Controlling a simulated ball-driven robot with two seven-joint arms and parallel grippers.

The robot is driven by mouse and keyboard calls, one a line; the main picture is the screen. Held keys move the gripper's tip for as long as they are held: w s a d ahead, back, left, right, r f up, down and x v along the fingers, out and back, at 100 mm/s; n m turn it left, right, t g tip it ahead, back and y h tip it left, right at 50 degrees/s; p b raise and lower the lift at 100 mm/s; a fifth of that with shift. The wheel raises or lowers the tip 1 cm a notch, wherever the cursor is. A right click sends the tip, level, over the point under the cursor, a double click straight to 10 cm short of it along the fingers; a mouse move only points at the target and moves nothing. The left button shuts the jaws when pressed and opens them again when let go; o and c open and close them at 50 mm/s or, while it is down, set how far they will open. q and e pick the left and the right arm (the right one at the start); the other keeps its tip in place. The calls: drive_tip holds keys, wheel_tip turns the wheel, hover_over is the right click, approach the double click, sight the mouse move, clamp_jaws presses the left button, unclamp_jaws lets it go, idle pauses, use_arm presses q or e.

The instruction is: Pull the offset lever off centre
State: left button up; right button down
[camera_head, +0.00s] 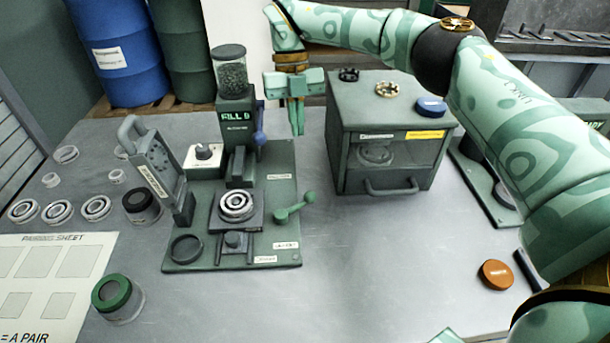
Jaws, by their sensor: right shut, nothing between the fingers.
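A green lever (293,208) with a round knob sticks out on the right side of the ring fixture (237,206), on the dark green base plate (210,255). It points to the upper right. A second lever with a blue knob (259,138) is beside the filler column. The small labels on the plate are too blurred to tell for sure which is the offset lever. My right gripper (297,131) points down, shut and empty, above and behind the green lever and apart from it. My left gripper is out of view.
A green cabinet (388,140) with a front handle stands just right of my right gripper. A tilted panel with a handle (152,160) stands left of the fixture. Loose rings (60,211) and a green-rimmed jar (117,298) lie left. The table front centre (370,270) is clear.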

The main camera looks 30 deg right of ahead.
sight(296, 206)
drive_tip(key=b+x, duration=0.1)
drive_tip(key=x, duration=0.8)
drive_tip(key=shift+f+b, duration=0.15)
drive_tip(key=shift+b, duration=0.25)
drive_tip(key=s, duration=0.3)
drive_tip(key=shift+a, duration=0.35)
drive_tip(key=shift+s+a+f, duration=0.1)
drive_tip(key=shift+s, duration=0.25)
